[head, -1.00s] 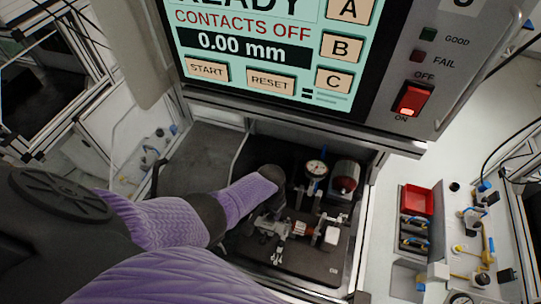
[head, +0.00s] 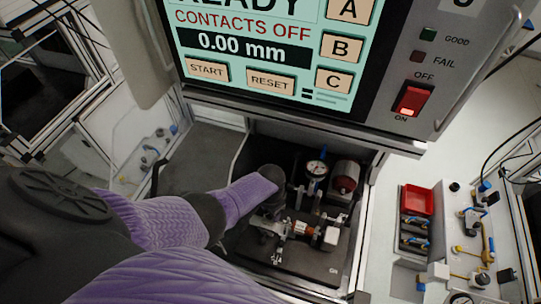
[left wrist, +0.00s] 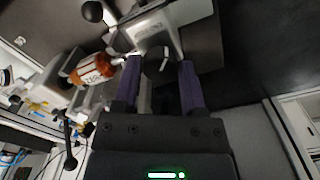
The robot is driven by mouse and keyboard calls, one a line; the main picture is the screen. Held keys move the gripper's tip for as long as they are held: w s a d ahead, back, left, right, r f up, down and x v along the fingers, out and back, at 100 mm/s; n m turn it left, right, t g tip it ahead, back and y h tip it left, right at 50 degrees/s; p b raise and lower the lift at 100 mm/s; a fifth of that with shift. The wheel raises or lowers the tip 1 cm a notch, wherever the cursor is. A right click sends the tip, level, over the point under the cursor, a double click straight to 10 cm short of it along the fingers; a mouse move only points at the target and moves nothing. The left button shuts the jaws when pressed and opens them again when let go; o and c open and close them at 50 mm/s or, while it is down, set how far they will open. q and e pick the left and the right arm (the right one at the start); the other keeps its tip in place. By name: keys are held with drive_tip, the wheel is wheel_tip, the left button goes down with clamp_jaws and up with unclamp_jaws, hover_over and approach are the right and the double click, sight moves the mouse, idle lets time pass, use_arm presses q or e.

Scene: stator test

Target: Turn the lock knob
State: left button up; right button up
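A black round knob (left wrist: 157,62) with a pale mark sits on a light grey block (left wrist: 158,28) in the left wrist view; I take it to be the lock knob. The purple fingers of my left gripper (left wrist: 157,90) stand open on either side of it, with a visible gap on each side. Whether the fingertips reach past the knob is hard to tell. In the head view my left gripper (head: 268,222) is down at the test fixture, and the knob is hidden or too small to tell. My right gripper is not in view.
An orange-and-white labelled cylinder (left wrist: 90,68) lies in the fixture beside the block. A dial gauge (head: 316,168) and a red cylinder (head: 346,177) stand behind it on the dark base plate (head: 310,262). The screen panel (head: 265,50) overhangs the bay; a red tray (head: 418,200) is at right.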

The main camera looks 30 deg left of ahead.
use_arm(q)
drive_tip(key=o, duration=0.3)
wheel_tip(320, 180, up, 10)
drive_tip(key=p, duration=0.6)
